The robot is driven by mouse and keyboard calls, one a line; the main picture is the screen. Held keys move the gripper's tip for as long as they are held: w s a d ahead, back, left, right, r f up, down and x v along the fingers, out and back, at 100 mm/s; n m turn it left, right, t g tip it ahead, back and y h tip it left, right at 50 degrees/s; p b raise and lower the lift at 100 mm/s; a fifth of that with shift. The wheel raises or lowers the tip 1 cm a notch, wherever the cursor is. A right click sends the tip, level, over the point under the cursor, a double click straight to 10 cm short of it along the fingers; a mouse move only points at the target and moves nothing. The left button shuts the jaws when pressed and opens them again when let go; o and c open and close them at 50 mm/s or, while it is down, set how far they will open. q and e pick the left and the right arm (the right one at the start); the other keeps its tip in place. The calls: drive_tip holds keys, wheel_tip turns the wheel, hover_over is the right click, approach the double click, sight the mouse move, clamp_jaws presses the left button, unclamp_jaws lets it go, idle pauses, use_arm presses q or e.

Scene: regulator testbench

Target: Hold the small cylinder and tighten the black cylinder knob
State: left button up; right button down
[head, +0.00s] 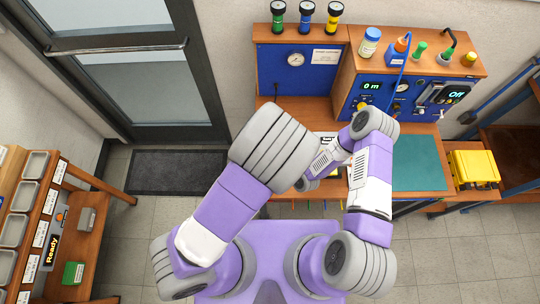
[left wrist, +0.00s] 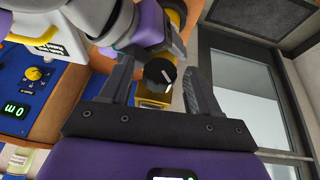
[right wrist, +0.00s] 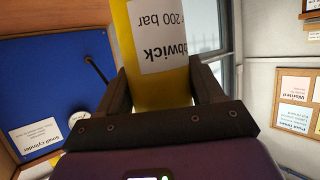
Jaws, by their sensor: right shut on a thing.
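The small cylinder (right wrist: 158,85) is yellow with a white label reading "200 bar". My left gripper (left wrist: 160,82) is open, with one finger on each side of the knob and visible gaps. Whether either finger touches it I cannot tell. In the head view my arms hide both grippers' tips and the cylinder.
A blue gauge panel (head: 275,82) and a control box with displays (head: 372,86) stand on the bench. Several bottles and fittings stand on top. A green mat (head: 418,163) lies at right, near a yellow case (head: 473,168). A door is at left.

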use_arm(q)
drive_tip(key=c, duration=0.9)
drive_tip(key=shift+d+y, duration=0.1)
drive_tip(key=shift+y, duration=0.6)
drive_tip(key=o, duration=1)
drive_tip(key=shift+o, duration=0.2)
drive_tip(key=shift+r, duration=0.1)
drive_tip(key=v, duration=1.2)
